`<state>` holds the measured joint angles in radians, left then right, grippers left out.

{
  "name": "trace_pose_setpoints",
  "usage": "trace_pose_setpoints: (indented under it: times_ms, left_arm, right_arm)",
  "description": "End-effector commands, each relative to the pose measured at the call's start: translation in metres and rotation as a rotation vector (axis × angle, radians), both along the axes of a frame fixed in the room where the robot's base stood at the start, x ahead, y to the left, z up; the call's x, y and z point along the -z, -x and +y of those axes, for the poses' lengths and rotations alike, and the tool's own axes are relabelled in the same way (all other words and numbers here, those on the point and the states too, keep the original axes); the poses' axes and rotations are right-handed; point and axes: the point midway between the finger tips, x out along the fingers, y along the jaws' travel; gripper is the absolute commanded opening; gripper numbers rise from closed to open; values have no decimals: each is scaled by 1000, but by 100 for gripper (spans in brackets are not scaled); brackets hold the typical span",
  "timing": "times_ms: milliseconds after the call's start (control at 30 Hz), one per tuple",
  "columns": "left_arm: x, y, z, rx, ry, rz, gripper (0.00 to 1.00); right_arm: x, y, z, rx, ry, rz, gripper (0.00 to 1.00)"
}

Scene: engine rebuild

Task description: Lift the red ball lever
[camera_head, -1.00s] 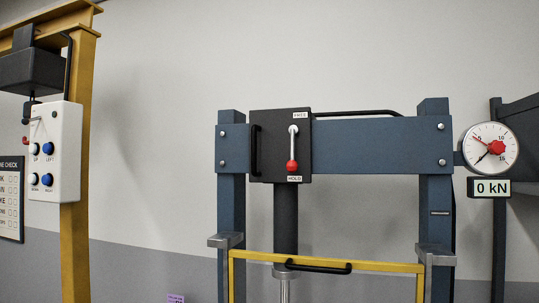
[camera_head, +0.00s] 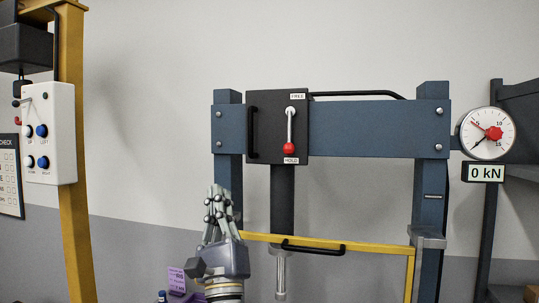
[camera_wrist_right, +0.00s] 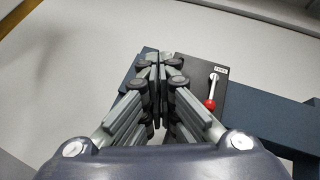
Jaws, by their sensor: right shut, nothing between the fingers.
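The lever with the red ball (camera_head: 289,147) is on a dark box (camera_head: 270,105) on the blue press frame. It hangs down, its red ball at the HOLD label, with the FREE label above its pivot. My right gripper (camera_head: 219,192) is shut and empty, pointing up, below and left of the lever and apart from it. In the right wrist view the red ball (camera_wrist_right: 210,104) shows to the right of my closed right fingers (camera_wrist_right: 162,60). My left gripper is not in view.
A black handle (camera_head: 253,133) stands on the box left of the lever. A yellow guard bar (camera_head: 370,247) with a black handle crosses the press lower down. A gauge (camera_head: 487,133) and a 0 kN display (camera_head: 486,173) are at the right. A white button box (camera_head: 47,133) hangs at the left.

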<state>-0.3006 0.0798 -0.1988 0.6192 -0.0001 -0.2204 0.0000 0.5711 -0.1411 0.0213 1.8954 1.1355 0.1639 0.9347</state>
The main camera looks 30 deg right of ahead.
Motion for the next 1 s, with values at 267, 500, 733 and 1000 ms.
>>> trace_pose_setpoints:
  times_ms: [267,500,733,1000]
  left_arm:
    - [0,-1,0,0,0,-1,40]
    - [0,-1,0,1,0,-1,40]
    - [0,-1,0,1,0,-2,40]
    - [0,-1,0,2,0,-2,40]
  right_arm:
    - [-67,3,-87,-212,-739,-344,0]
    - [-77,-14,-110,-391,-1315,-539,0]
    - [-78,-28,-97,-473,-1631,-600,0]
    - [-76,-30,-92,-483,-1701,-610,0]
